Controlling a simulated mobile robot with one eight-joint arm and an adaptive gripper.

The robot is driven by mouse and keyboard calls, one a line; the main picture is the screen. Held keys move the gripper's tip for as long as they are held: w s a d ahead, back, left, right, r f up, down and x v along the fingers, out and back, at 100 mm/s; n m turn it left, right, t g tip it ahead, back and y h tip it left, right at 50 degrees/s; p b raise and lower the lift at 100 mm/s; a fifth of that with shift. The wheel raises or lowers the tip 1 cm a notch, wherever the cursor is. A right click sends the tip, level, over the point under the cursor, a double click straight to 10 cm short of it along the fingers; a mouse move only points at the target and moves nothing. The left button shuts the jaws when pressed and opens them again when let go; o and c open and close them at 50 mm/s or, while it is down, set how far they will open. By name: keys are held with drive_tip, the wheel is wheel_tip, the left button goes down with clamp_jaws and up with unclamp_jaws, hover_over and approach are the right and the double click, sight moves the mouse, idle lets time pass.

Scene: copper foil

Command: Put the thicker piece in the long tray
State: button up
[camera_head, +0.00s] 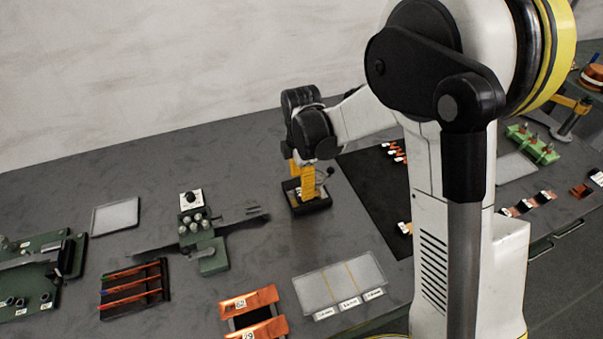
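My gripper (308,190) points down at a small black box (318,206) near the middle of the bench. Its yellow fingers hide part of the box, and I cannot tell whether they are open or shut on something. Two copper pieces lie at the front, one marked 62 (265,296) and one marked 29 (272,327), with a dark strip between them. I cannot tell which is thicker. A pale, flat tray (325,289) with several labelled sections lies to their right. I cannot tell if it is the long tray.
A black rack with copper strips (136,289) lies at left. A green device with knobs (205,238) stands behind it, near a grey plate (115,216). A dark mat (370,190) with small tagged copper pieces (394,150) is partly hidden by my arm. Bare bench lies left of the black box.

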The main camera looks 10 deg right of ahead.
sight(298, 192)
drive_tip(key=shift+f+b, duration=0.5)
drive_tip(key=shift+f, duration=1.5)
clamp_jaws()
drive_tip(key=shift+a+r, duration=0.1)
drive_tip(key=shift+s+a, duration=0.1)
drive_tip(key=shift+a, duration=0.25)
drive_tip(key=shift+s+a, duration=0.1)
drive_tip(key=shift+a, duration=0.25)
drive_tip(key=shift+a, duration=0.3)
